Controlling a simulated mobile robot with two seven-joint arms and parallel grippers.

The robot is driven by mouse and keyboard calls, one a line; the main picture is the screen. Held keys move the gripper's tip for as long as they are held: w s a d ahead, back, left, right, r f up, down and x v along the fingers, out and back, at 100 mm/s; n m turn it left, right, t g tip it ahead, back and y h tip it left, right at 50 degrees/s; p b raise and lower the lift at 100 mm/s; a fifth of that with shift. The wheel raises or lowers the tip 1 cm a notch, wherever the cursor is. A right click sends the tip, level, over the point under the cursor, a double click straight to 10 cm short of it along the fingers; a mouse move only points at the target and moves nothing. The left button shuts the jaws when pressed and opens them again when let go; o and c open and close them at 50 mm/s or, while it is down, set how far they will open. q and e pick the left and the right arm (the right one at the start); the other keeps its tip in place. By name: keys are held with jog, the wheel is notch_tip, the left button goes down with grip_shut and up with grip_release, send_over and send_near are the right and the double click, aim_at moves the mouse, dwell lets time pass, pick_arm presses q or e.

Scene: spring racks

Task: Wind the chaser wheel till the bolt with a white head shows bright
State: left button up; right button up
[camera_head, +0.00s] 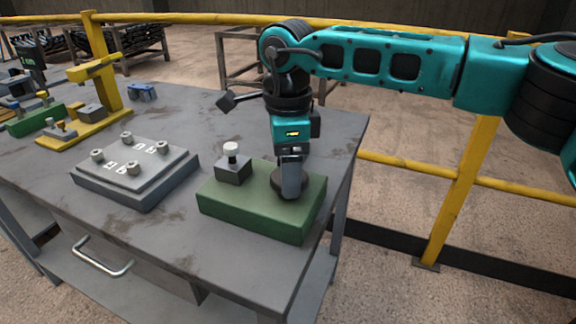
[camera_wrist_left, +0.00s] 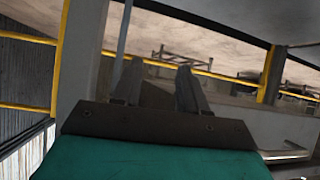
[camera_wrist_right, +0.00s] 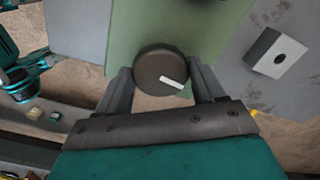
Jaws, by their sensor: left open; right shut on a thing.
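The chaser wheel is a dark round knob (camera_wrist_right: 157,66) with a white mark on its top, on a green block (camera_head: 228,205) near the table's right end. My right gripper (camera_head: 289,188) reaches down from above and is shut on the wheel, one finger on each side in the right wrist view (camera_wrist_right: 160,82). The bolt with a white head (camera_head: 231,148) stands upright on a small grey block (camera_head: 233,172) at the green block's left. Its head looks white; I cannot tell whether it is lit. My left gripper (camera_wrist_left: 155,80) is open and empty, away from the wheel.
A grey stepped plate (camera_head: 110,185) with several bolts and white markings lies left of the green block. A yellow stand (camera_head: 98,75), a blue part (camera_head: 142,92) and another green block (camera_head: 35,120) are farther left. A yellow railing (camera_head: 465,190) stands right of the table.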

jog(key=m, duration=0.6)
jog(key=shift+w+m, duration=0.1)
jog(key=shift+m, duration=0.2)
jog(key=m, duration=0.4)
jog(key=shift+m, duration=0.3)
jog(key=o, duration=1)
jog(key=shift+o, duration=0.2)
jog(key=shift+r, duration=0.1)
notch_tip(320, 180, up, 13)
jog(key=p, duration=0.1)
jog(key=shift+p, duration=0.4)
